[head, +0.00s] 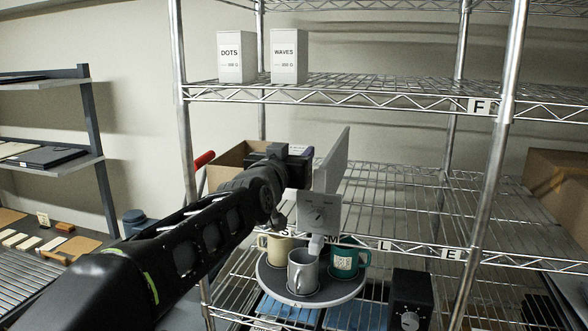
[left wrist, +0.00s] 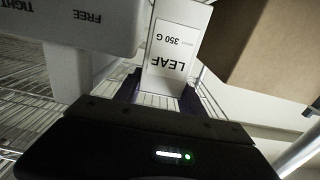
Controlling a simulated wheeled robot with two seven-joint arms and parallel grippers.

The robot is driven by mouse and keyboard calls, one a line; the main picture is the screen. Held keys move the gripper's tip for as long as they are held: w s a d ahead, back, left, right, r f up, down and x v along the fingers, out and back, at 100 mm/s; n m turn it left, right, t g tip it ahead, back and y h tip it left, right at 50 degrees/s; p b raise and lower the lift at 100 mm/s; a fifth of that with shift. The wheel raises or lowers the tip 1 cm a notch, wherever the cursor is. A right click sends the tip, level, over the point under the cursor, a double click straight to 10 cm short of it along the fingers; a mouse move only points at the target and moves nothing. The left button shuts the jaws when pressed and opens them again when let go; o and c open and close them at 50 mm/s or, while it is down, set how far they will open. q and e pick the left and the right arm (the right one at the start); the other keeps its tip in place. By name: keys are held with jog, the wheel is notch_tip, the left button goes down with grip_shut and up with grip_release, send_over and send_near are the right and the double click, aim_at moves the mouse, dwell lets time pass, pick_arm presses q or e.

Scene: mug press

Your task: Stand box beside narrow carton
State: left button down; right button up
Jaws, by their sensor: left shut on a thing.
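My left gripper (head: 306,158) reaches over the middle shelf, its fingers largely hidden in the head view. In the left wrist view it is shut on a white box (left wrist: 172,50) marked LEAF 350 G, which sits between the two dark fingers (left wrist: 160,95). My right gripper is not in view.
A pale upright panel (head: 333,160) and dial unit (head: 320,212) stand close right of my gripper. A brown carton (head: 232,160) is behind my arm. Mugs stand on a round tray (head: 312,299) below. The top shelf (head: 390,88) is clear right of WAVES.

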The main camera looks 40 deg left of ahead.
pick_arm(q)
notch_tip(320, 180, down, 3)
jog(key=shift+f, duration=0.1)
jog(key=shift+f, duration=0.1)
jog(key=c, duration=1.1)
grip_release()
jog(key=shift+f, duration=0.15)
jog(key=shift+c, duration=0.2)
jog(key=o, duration=0.5)
jog(key=shift+c, duration=0.2)
jog(key=shift+r, duration=0.2)
jog(key=shift+s+d, duration=0.15)
jog(key=b+v, duration=0.4)
jog(key=v, duration=0.7)
jog(key=shift+s+b, duration=0.3)
jog(key=shift+s, duration=0.05)
